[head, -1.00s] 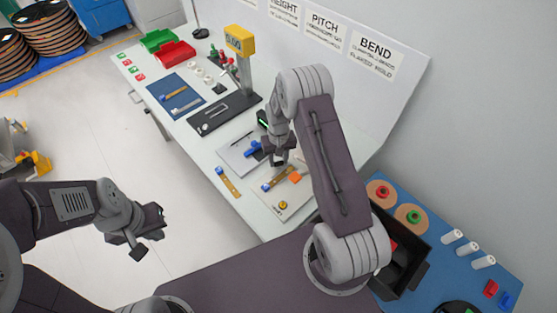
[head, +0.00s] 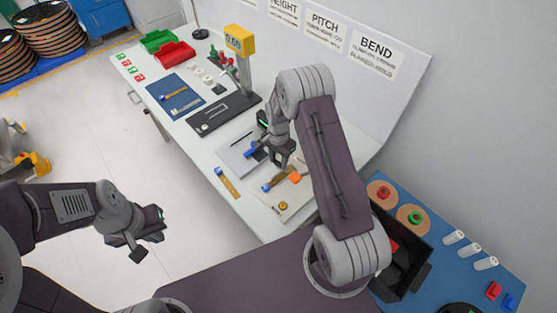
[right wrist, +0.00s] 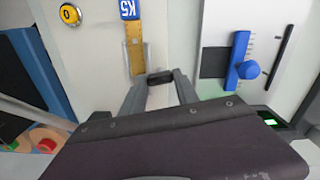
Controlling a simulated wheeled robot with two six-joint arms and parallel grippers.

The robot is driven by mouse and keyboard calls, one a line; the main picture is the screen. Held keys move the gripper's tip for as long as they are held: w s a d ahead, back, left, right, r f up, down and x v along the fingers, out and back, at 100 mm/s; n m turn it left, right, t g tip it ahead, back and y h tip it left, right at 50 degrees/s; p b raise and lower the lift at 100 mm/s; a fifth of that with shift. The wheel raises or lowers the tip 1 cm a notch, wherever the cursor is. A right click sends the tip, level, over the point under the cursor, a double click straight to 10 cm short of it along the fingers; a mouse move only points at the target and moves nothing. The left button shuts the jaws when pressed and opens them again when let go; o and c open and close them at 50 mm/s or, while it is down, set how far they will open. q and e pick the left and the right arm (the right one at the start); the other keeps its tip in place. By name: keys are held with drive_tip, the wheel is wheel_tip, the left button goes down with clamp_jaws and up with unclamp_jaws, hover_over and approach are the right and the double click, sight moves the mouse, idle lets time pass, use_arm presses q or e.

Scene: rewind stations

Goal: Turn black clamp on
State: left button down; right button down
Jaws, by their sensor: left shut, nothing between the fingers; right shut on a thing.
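My right gripper (head: 284,164) is over the pale board at the near end of the bench. In the right wrist view a small black piece (right wrist: 160,76), which looks like the black clamp, sits between its fingertips (right wrist: 160,88), and they are shut on it. Whether the clamp is on or off cannot be told. A wooden strip with a blue end marked K5 (right wrist: 135,45) lies just beyond it; the strip also shows in the head view (head: 273,183). My left gripper (head: 145,240) is shut and empty, over the floor left of the bench.
A yellow round dial (right wrist: 69,14) and an orange block (head: 295,177) are near the strip. A blue slider with a knob (right wrist: 240,68) is on the neighbouring station. Another strip (head: 227,183) lies at the bench edge. A black bin (head: 412,270) stands right of my arm.

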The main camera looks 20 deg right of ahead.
sight(278, 162)
drive_tip(key=shift+m, duration=1)
drive_tip(key=c, duration=0.9)
unclamp_jaws()
wheel_tip(278, 162, up, 9)
drive_tip(key=shift+r+b, duration=0.1)
drive_tip(key=shift+b, duration=0.6)
drive_tip(key=shift+a, duration=0.1)
